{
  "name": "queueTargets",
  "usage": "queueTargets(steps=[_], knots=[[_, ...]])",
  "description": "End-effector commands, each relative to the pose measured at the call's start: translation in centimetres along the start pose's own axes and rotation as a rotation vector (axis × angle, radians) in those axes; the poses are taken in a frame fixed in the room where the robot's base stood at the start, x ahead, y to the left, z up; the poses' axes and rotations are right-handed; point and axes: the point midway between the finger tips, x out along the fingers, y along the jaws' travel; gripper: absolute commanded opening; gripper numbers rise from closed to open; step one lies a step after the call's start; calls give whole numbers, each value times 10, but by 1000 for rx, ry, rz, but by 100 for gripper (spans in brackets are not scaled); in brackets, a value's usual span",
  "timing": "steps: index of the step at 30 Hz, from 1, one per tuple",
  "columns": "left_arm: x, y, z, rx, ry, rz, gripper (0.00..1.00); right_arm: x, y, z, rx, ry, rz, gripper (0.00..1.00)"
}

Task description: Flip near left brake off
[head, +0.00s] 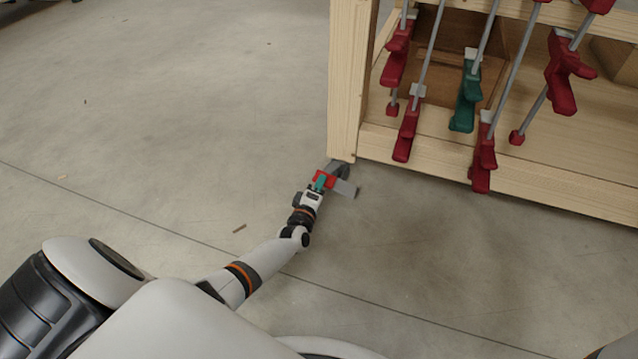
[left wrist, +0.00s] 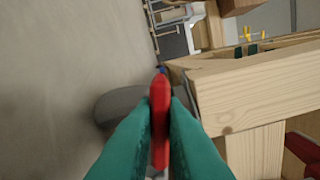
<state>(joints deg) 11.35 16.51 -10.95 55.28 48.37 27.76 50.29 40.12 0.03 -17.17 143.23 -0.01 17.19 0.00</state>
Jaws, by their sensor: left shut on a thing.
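The near left caster (head: 340,169) sits under the corner post of the wooden cart, and its grey round part (left wrist: 118,106) shows left of my fingers in the left wrist view. Its red brake lever (head: 326,177) stands out from the caster on my side. My left gripper (head: 319,184) has green fingers, and they are shut on this red lever. My right gripper is not in view.
The wooden cart (head: 345,80) stands at the upper right, its post and lower rail close to my left gripper. Several red clamps and one green clamp (head: 466,95) hang along its side. The concrete floor to the left is open.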

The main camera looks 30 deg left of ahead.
Motion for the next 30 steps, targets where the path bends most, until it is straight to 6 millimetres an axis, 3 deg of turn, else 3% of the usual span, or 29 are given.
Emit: queueTargets(steps=[13,14,17,26,30], knots=[[0,0,-1,15,2,0,0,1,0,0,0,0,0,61],[0,0,-1,14,2,0,16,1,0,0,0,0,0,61],[0,0,-1,14,1,0,32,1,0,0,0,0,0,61],[-1,-1,0,12,1,1,33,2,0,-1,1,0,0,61],[-14,-2,0,13,2,4,33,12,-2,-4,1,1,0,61]])
